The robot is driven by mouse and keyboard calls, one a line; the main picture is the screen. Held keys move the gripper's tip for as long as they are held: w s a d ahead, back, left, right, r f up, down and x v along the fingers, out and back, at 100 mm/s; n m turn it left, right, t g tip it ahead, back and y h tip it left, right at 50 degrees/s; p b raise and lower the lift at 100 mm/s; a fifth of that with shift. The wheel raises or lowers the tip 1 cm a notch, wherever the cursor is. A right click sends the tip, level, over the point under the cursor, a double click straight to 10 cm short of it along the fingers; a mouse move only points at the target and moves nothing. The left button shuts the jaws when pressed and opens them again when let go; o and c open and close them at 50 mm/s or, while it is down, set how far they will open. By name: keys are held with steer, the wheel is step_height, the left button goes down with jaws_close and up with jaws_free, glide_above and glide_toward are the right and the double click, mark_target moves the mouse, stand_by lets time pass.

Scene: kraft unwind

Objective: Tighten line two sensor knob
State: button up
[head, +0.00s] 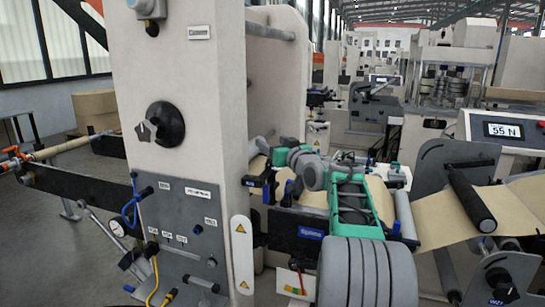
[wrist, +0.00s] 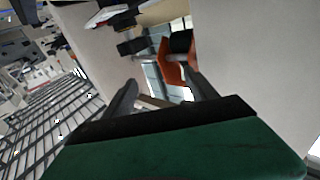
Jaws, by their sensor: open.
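I cannot tell for certain which knob is the line two sensor knob. A dark star-shaped knob (head: 146,132) sits on a round black mount on the pale machine column.
The pale column (head: 180,60) and grey panel (head: 185,235) stand at left, with blue and yellow cables. A kraft web (head: 440,222) runs under a black roller (head: 470,197) at right. A display (head: 503,130) reads 55 N. An orange part (wrist: 172,66) shows beyond my fingers.

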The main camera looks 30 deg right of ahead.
step_height(320, 180, down, 5)
steer(key=s+d+m+h, duration=0.1)
steer(key=s+m+h, duration=0.1)
steer(key=h, duration=0.1)
steer(key=shift+g, duration=0.4)
steer(key=x, duration=0.2)
steer(key=p+x, duration=0.1)
steer(key=x, duration=0.2)
steer(key=p+x, duration=0.1)
steer(key=x, duration=0.2)
steer(key=shift+d, duration=0.35)
steer(key=shift+c, duration=0.4)
steer(key=c, duration=1.3)
